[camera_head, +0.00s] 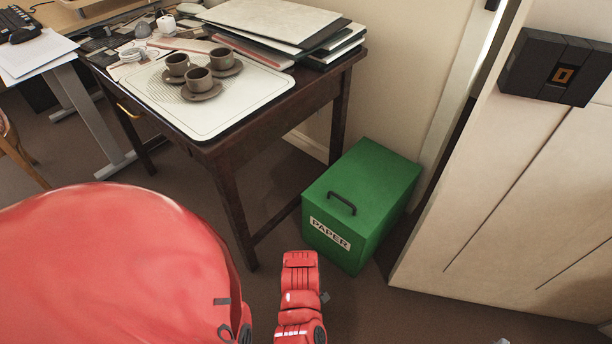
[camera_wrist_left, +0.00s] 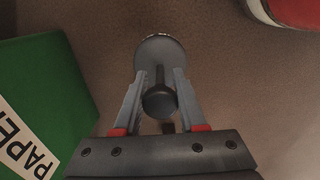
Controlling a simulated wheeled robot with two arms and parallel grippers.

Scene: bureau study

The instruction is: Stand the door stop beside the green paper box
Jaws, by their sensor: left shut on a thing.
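The green paper box (camera_head: 362,195) stands on the floor, with a black handle on its lid and a white PAPER label on its front. In the left wrist view the green paper box (camera_wrist_left: 40,85) fills the left side. My left gripper (camera_wrist_left: 157,82) is shut on the door stop (camera_wrist_left: 158,52), which has a pale round base, a thin stem and a dark round knob. The knob is nearest the camera and the base points away, toward the floor. I cannot tell whether the base touches the floor. The door stop is apart from the box, on its right in the wrist view. My right gripper is not in view.
A dark wooden table (camera_head: 221,148) with a white tray (camera_head: 262,82) and several cups stands left of the box. A pale cabinet (camera_head: 515,200) stands to the right. Brown carpet (camera_head: 370,310) lies open in front of the box.

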